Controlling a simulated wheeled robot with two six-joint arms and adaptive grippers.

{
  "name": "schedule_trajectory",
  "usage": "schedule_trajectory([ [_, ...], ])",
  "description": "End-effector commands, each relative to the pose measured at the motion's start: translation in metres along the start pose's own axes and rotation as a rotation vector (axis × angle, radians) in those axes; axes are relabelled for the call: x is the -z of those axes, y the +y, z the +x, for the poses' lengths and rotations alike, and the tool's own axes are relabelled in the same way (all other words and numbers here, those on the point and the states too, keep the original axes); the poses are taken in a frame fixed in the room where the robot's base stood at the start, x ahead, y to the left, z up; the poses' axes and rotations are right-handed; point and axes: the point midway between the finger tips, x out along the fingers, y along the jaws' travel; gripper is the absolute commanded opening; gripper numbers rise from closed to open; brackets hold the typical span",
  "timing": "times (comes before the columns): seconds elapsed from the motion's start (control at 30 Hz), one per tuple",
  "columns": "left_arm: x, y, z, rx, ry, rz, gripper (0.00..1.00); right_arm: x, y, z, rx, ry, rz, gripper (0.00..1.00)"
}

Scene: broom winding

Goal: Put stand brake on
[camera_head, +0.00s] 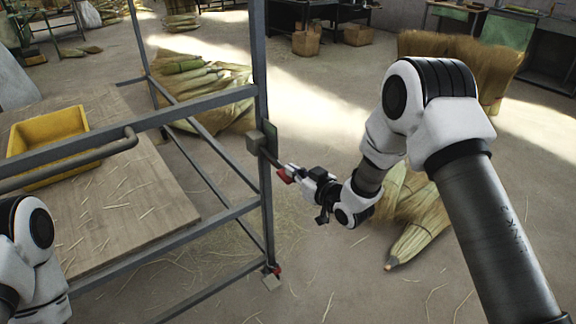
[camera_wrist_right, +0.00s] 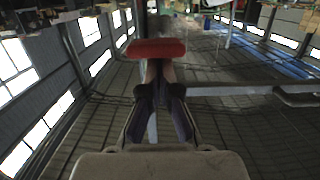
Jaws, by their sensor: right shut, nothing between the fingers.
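The stand (camera_head: 262,90) is a grey metal frame with a post in the middle of the head view. A small block (camera_head: 255,142) sits on the post, and a dark lever runs from it to a red end piece (camera_head: 284,177). My right gripper (camera_head: 289,173) is at this red end, with its fingers shut and nothing held. In the right wrist view, the red piece (camera_wrist_right: 157,48) lies across just beyond my fingertips (camera_wrist_right: 160,88); I cannot tell whether they touch. My left gripper is out of view; only part of the left arm shows.
A yellow bin (camera_head: 45,140) sits on a wooden board (camera_head: 130,205) within the frame. A small red part (camera_head: 276,269) is at the post's foot. Straw bundles (camera_head: 408,205) lie on the floor under my right arm. Bare floor shows right of the post.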

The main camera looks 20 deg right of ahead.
Motion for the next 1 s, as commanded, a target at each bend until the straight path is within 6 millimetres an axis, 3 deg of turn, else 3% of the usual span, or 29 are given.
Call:
schedule_trajectory([
  [0.03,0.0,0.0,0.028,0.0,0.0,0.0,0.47,-0.023,0.0,0.003,-0.001,0.038,0.001,0.0],
  [0.3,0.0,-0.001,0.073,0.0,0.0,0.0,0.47,-0.046,0.0,0.009,0.0,0.246,0.0,0.0],
  [0.6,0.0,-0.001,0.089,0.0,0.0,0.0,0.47,-0.057,0.0,0.015,0.001,0.263,0.0,0.0],
  [1.0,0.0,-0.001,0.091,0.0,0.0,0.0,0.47,-0.061,-0.001,0.017,0.001,0.254,0.002,0.0],
])
